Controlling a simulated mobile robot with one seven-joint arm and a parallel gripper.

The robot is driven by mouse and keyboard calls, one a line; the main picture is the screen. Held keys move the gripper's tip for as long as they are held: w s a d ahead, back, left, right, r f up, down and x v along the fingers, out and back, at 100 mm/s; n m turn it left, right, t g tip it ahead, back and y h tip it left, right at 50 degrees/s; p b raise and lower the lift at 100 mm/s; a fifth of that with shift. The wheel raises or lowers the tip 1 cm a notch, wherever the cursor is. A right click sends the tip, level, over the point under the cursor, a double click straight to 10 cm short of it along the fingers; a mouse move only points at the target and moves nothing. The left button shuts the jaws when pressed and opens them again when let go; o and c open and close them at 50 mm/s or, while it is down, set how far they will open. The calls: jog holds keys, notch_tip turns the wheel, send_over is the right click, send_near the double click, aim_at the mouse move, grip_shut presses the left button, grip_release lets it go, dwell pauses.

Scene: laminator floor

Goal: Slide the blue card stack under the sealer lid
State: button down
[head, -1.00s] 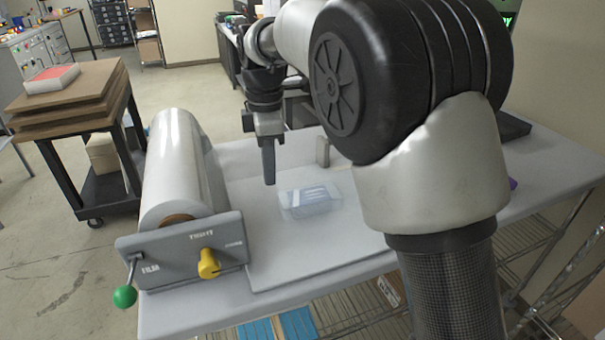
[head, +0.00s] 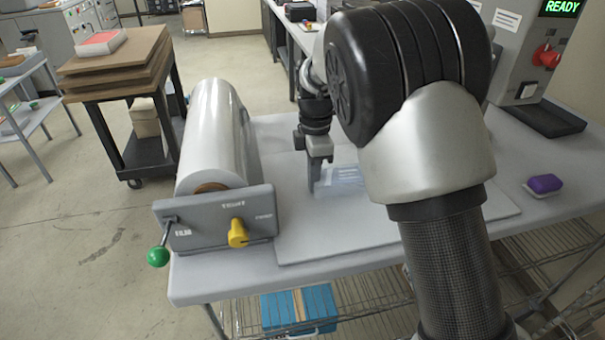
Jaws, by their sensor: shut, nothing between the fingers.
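A pale blue, translucent-looking card stack (head: 345,177) lies on the flat grey board on the table. My arm hides its right part. My gripper (head: 314,186) points down at the stack's left end, its fingers together and empty. I cannot tell whether the fingertips touch the stack or the board. A grey machine (head: 525,50) with a lit READY display and a red knob stands at the right back. It may be the sealer; my arm covers part of that area, and I cannot make out a lid.
A film roll (head: 212,135) with a yellow knob (head: 237,233) and a green-tipped lever (head: 159,257) stands left of the board. A purple-topped block (head: 543,185) lies at the table's right. A cart with brown boards (head: 115,65) stands at left. The board's front is clear.

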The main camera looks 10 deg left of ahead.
jog(key=shift+w+d, duration=0.2)
jog(key=shift+d, duration=0.15)
jog(key=shift+d, duration=0.1)
jog(key=w+d, duration=0.2)
jog(key=d, duration=0.3)
jog(key=w+d, duration=0.3)
jog(key=d, duration=0.3)
jog(key=w+d, duration=0.2)
jog(key=d, duration=0.3)
jog(key=shift+w+d+p, duration=0.2)
jog(key=shift+w+p, duration=0.05)
jog(key=shift+p, duration=0.1)
